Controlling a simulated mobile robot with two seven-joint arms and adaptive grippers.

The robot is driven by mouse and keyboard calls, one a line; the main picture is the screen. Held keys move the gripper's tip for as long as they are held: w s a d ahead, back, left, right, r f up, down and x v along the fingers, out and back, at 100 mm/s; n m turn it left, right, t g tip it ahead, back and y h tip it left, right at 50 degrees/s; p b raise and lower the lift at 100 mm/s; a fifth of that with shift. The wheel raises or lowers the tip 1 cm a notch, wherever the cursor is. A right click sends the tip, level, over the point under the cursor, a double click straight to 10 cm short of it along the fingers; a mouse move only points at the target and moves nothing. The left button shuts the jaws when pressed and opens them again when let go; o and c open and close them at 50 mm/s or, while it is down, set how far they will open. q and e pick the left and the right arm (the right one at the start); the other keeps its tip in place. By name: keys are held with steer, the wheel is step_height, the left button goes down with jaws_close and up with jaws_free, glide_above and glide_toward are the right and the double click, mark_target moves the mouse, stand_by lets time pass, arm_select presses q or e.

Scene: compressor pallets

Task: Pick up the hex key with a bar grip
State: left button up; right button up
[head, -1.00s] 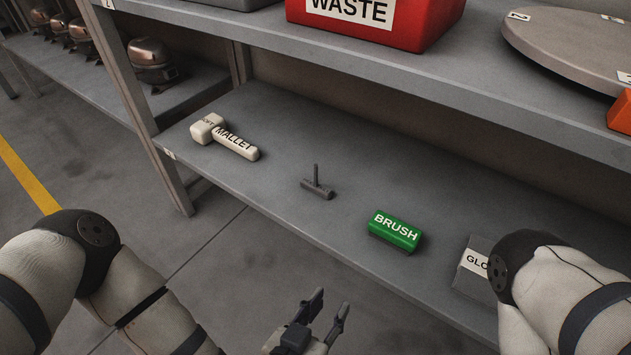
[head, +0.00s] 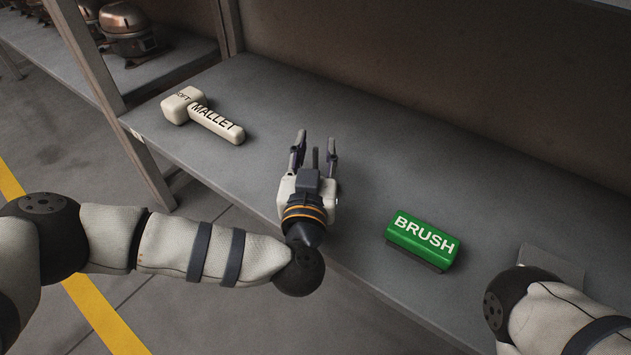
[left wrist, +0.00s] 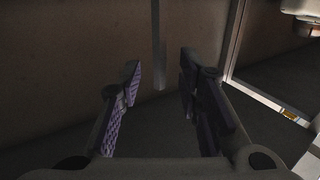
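The hex key (head: 315,158) stands on the grey shelf with its thin dark stem upright. Its bar grip is hidden behind my left gripper in the head view. My left gripper (head: 316,144) is open, low over the shelf, with the stem showing between its fingers. In the left wrist view the stem (left wrist: 158,45) hangs into the gap between the open fingers (left wrist: 160,68), and I see no contact. My right gripper is out of view; only part of my right arm shows at the lower right.
A white soft mallet (head: 205,116) lies to the left on the shelf (head: 400,160). A green brush block (head: 422,240) lies to the right. A grey box (head: 550,266) is partly hidden by my right arm. A shelf post (head: 105,90) stands at the left.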

arm_select(q)
steer(key=shift+r, duration=0.15)
jaws_close()
